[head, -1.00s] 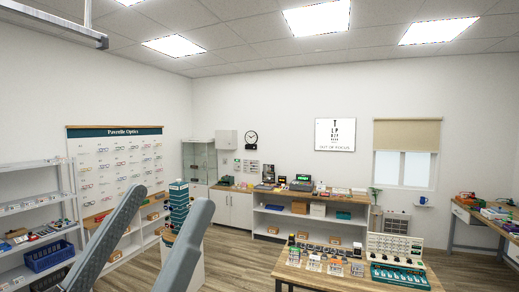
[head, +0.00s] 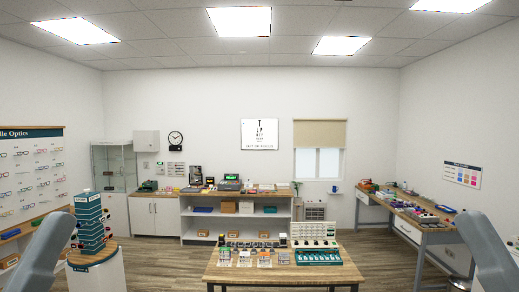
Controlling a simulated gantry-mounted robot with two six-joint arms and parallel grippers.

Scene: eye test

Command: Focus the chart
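The eye chart (head: 259,134) hangs on the back wall, a white panel with rows of dark letters and a line of text along its bottom that is too small to read surely. A wooden table (head: 225,272) stands in front of me. On it are a white panel with several dark round parts (head: 313,231), a teal tray (head: 317,257) and several small card-like items (head: 245,258). Grey links of my two arms show at the lower left and lower right edges. Neither gripper is in view.
A teal display tower (head: 90,222) stands on a round-topped stand at left. A long shelf unit (head: 250,226) lines the back wall. A workbench (head: 420,222) with several items runs along the right wall. Wood floor is open on both sides of the table.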

